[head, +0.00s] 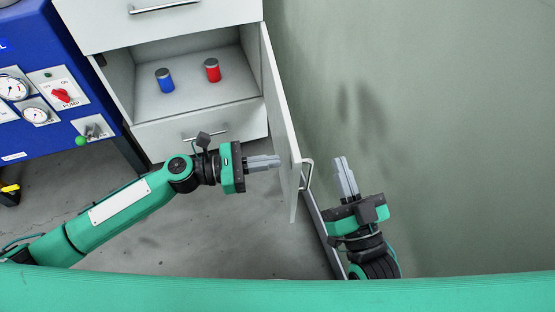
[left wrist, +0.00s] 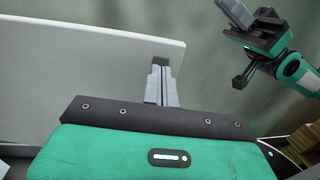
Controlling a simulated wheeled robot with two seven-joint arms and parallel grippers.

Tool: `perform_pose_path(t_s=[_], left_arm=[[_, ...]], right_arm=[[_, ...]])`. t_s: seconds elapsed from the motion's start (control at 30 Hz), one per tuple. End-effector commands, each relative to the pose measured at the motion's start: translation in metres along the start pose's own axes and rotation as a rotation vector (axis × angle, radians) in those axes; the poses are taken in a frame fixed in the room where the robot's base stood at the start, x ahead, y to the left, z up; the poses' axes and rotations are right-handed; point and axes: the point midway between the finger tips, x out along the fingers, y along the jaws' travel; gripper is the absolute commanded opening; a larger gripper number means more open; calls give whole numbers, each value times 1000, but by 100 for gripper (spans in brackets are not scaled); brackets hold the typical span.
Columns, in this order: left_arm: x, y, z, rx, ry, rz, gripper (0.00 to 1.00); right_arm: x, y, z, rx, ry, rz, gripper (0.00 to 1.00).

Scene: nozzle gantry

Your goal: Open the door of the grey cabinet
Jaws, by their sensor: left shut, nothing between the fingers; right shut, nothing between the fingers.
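The grey cabinet (head: 118,28) stands at the top of the head view. Its door (head: 277,100) is swung open on the right side, with a bar handle (head: 307,174) on its outer face. Inside the open compartment stand a blue container (head: 164,81) and a red container (head: 212,71), both with grey lids. My left gripper (head: 278,161) is shut and empty, its tips at or very near the door's inner face. The door's pale face (left wrist: 90,75) fills the left of the left wrist view. My right gripper (head: 339,160) is shut and empty, to the right of the handle and apart from it.
A blue panel (head: 60,100) with gauges and a red pump switch stands left of the cabinet. Drawers with bar handles lie above and below the compartment. A green-grey wall (head: 450,120) is at the right. The grey floor (head: 200,235) is clear below the cabinet.

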Motion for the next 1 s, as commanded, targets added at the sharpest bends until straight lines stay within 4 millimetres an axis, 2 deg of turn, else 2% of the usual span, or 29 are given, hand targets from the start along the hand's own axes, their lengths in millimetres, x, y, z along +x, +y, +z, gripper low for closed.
perform_pose_path(t_s=[0.1,0.23,0.73,1.0], left_arm=[[14,0,0,1,-1,-1,0],[21,0,0,1,-1,-1,0],[26,0,1,0,-1,3,0],[43,1,2,-3,-1,36,0]], right_arm=[[0,1,-4,-4,24,0,0],[1,1,-7,-6,41,-1,0],[7,2,-13,-9,53,-1,0],[-6,0,26,9,-216,12,0]])
